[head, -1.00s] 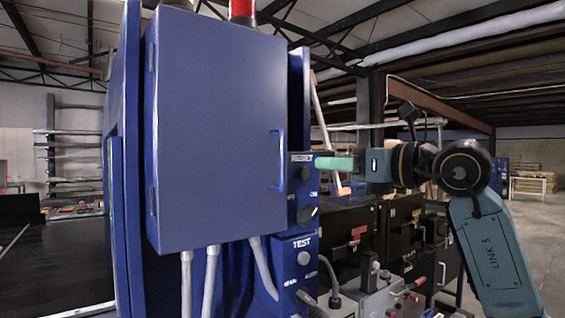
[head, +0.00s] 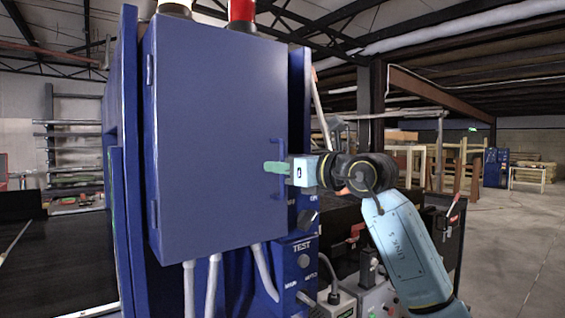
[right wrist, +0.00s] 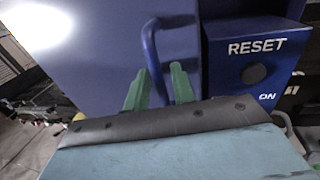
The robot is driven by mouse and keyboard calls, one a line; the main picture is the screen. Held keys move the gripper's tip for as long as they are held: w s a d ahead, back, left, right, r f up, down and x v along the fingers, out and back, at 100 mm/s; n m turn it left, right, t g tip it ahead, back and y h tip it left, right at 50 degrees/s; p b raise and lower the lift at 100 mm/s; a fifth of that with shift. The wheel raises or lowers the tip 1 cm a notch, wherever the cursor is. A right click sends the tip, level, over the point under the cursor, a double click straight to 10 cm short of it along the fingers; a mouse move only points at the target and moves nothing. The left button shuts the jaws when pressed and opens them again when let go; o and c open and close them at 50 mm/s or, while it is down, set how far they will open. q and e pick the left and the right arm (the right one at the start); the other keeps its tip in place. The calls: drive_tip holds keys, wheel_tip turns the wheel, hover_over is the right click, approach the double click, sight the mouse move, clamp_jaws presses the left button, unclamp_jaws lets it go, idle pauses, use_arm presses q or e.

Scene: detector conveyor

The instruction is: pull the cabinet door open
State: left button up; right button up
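The blue cabinet door (head: 215,130) fills the middle left of the head view and looks closed. Its blue bar handle (head: 277,150) stands near the door's right edge. My right gripper (head: 277,167) is at the handle, with its green fingers level with the bar's lower half. In the right wrist view the handle (right wrist: 150,48) runs down between the two green fingers (right wrist: 160,88). The fingers are apart, one on each side of the bar, and I see no clear grip on it. My left gripper is not in view.
A blue control box with a TEST label (head: 300,262) sits below and right of the door. A RESET button (right wrist: 254,74) is close right of the fingers. Grey conduits (head: 214,285) hang under the cabinet. Open floor lies to the far right.

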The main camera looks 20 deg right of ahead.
drive_tip(key=shift+c, duration=0.4)
clamp_jaws()
